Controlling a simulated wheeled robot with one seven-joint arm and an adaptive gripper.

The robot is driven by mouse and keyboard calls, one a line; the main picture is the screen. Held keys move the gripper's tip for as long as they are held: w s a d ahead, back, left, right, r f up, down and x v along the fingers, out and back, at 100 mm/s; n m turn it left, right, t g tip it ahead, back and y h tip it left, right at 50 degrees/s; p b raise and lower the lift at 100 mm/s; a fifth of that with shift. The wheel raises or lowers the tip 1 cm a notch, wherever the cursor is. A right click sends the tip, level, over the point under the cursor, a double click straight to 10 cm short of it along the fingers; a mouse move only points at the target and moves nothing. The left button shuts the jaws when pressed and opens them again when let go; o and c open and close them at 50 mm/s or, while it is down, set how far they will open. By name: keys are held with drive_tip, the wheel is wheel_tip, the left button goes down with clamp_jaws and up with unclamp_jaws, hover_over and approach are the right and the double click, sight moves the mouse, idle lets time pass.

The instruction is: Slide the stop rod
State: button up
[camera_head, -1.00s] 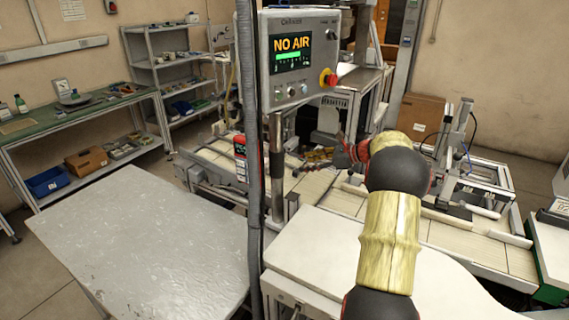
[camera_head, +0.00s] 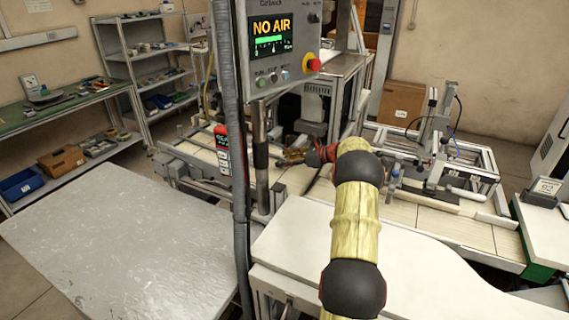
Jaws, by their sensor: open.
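My arm reaches over the white table from the bottom of the head view. My gripper (camera_head: 294,155) is at its far end, beyond the red wrist, over the conveyor and close to the upright post. It is small and partly merged with the machinery behind, and I see nothing held in it. I cannot tell for certain which part is the stop rod. A pale cylindrical rod (camera_head: 466,194) lies on the right part of the conveyor (camera_head: 415,213), beside a metal fixture and well away from my gripper.
A control box (camera_head: 284,45) reading "NO AIR" stands on a post (camera_head: 261,160) left of my gripper. A grey pole (camera_head: 232,150) crosses the view. A metal-topped table (camera_head: 115,240) is at left. The white table (camera_head: 310,235) has bare room beside my arm. A cardboard box (camera_head: 402,102) sits behind.

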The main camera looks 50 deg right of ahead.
drive_tip(key=shift+w, duration=0.2)
drive_tip(key=shift+c, duration=0.9)
clamp_jaws()
